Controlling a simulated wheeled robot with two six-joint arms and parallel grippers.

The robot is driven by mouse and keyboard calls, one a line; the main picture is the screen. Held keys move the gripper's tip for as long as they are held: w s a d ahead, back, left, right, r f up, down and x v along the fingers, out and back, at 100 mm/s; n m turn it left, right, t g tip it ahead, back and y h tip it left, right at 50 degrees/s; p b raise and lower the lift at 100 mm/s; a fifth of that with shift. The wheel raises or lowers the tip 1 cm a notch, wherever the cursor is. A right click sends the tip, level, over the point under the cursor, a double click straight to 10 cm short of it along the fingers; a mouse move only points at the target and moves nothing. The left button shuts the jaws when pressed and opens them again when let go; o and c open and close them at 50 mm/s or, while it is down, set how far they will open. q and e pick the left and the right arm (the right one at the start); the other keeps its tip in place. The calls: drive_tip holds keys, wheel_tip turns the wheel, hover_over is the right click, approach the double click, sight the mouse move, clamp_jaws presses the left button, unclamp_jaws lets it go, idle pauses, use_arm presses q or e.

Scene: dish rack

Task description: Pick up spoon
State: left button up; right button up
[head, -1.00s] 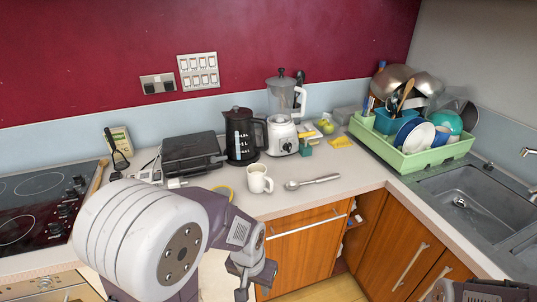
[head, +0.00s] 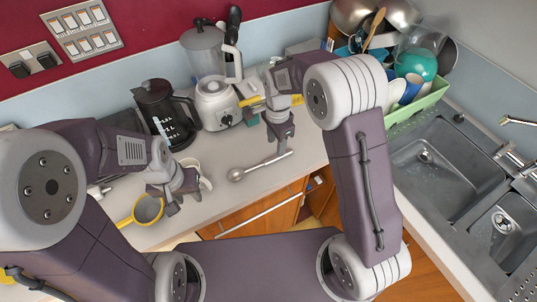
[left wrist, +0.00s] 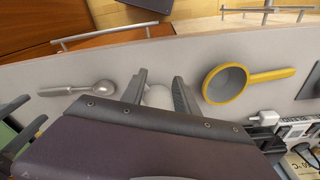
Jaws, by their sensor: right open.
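The metal spoon (head: 237,174) lies on the counter, its bowl to the left and its handle angled to the right in the head view. It also lies flat in the left wrist view (left wrist: 103,87). My right gripper (head: 281,146) is open and points down by the handle's right end; whether it touches the handle I cannot tell. My left gripper (head: 174,205) is open, left of the spoon. In the left wrist view its fingers (left wrist: 160,88) are apart, with part of a white mug (left wrist: 158,97) visible between them. The left gripper partly hides that mug in the head view.
A yellow-rimmed pan (head: 147,210) lies left of my left gripper. A black kettle (head: 160,112) and a blender (head: 214,100) stand behind. The green dish rack (head: 432,100) and sink (head: 425,165) are to the right. The counter's front edge is just before the spoon.

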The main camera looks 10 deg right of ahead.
sight(274, 157)
wheel_tip(274, 157, down, 2)
drive_tip(key=shift+w+a+f, duration=0.1)
drive_tip(key=shift+w, duration=0.05)
drive_tip(key=shift+w+a+f, duration=0.1)
drive_tip(key=shift+w+f, duration=0.05)
drive_tip(key=f, duration=0.1)
drive_tip(key=f+p, duration=0.1)
drive_tip(key=f, duration=0.2)
drive_tip(key=shift+s+f, duration=0.25)
drive_tip(key=shift+f, duration=0.1)
drive_tip(key=shift+w+f, duration=0.15)
drive_tip(key=shift+f, duration=0.05)
clamp_jaws()
